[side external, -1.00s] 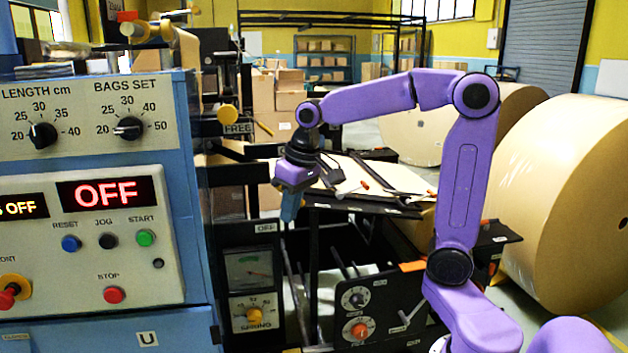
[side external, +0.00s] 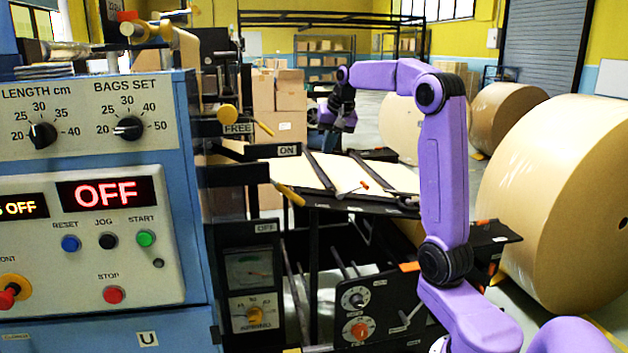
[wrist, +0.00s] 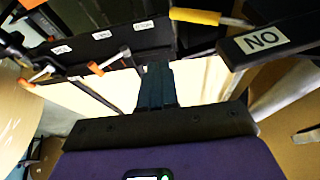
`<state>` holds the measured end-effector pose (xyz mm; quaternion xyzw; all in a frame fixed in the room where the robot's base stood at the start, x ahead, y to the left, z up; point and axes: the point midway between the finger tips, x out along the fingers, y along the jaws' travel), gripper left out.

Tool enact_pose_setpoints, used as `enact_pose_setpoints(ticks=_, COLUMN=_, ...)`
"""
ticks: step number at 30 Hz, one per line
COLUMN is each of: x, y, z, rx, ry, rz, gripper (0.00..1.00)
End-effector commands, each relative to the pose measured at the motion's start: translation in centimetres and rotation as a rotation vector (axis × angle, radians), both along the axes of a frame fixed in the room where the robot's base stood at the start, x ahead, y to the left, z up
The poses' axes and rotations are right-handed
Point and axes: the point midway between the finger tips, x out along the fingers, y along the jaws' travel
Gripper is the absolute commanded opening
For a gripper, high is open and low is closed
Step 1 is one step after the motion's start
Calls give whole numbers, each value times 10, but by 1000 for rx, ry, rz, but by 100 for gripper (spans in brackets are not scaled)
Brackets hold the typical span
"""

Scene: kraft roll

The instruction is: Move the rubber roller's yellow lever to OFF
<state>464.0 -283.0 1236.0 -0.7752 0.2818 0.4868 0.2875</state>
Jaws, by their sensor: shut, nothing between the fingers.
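The yellow lever (side external: 290,194) shows in the side view below the ON label (side external: 288,150) and above the OFF label (side external: 265,227). Its handle slopes down to the right, with its tip between the two labels. In the wrist view its yellow handle (wrist: 195,16) is at the top, beside the ON label (wrist: 262,40). My gripper (side external: 337,122) is above and beyond the lever in the side view, apart from it. Its dark fingers (wrist: 157,85) are shut and empty in the wrist view. The rubber roller itself is hard to make out.
A pale sheet-covered table (side external: 385,178) with dark bars lies below my gripper. The blue control cabinet (side external: 95,260) fills the left side. A FREE label (side external: 238,128) and a yellow knob (side external: 228,114) are beside it. A large kraft roll (side external: 550,200) stands at right.

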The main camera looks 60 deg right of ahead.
Motion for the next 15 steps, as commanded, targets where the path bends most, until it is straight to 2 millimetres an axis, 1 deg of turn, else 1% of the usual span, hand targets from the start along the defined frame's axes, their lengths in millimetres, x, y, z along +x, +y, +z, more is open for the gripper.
enact_pose_setpoints(ticks=1, x=2, y=-1, z=-9, rx=2, ry=4, rz=0, gripper=0)
enact_pose_setpoints(ticks=6, x=14, y=-6, z=-38, rx=2, ry=5, rz=2, gripper=0)
enact_pose_setpoints(ticks=13, x=29, y=-12, z=-77, rx=2, ry=5, rz=2, gripper=0)
enact_pose_setpoints(ticks=15, x=35, y=-11, z=-87, rx=1, ry=4, rz=3, gripper=0)
